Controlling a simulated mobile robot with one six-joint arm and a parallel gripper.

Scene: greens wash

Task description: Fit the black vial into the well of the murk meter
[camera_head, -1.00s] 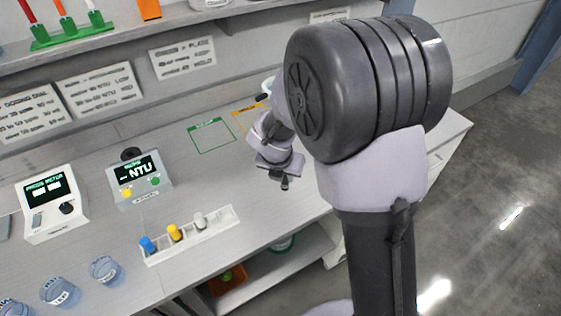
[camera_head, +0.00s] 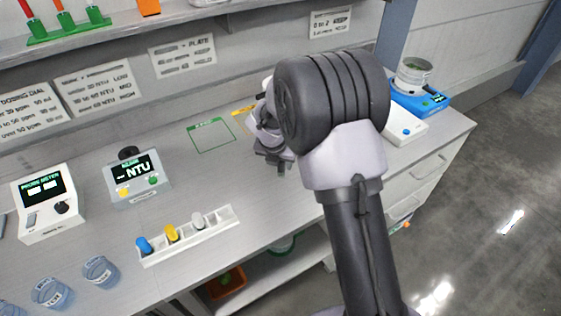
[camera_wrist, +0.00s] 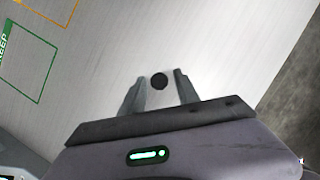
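The murk meter (camera_head: 140,178), a grey box with an NTU display and yellow and green buttons, stands on the bench left of centre. A dark round part (camera_head: 130,153) sits at its top back; I cannot tell if it is the well or a lid. My gripper (camera_head: 278,165) is over the bench to the right of the meter, partly hidden by my arm. In the wrist view a small black disc (camera_wrist: 159,81), seemingly the top of the black vial, lies between my fingertips with a gap on each side. My gripper (camera_wrist: 160,77) is open.
A white rack (camera_head: 215,223) holds blue, yellow and white-capped vials at the front edge. Another meter (camera_head: 45,205) and several cups (camera_head: 100,270) stand at left. A green-outlined square (camera_head: 212,133) lies behind. A blue scale (camera_head: 425,100) stands at the far right.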

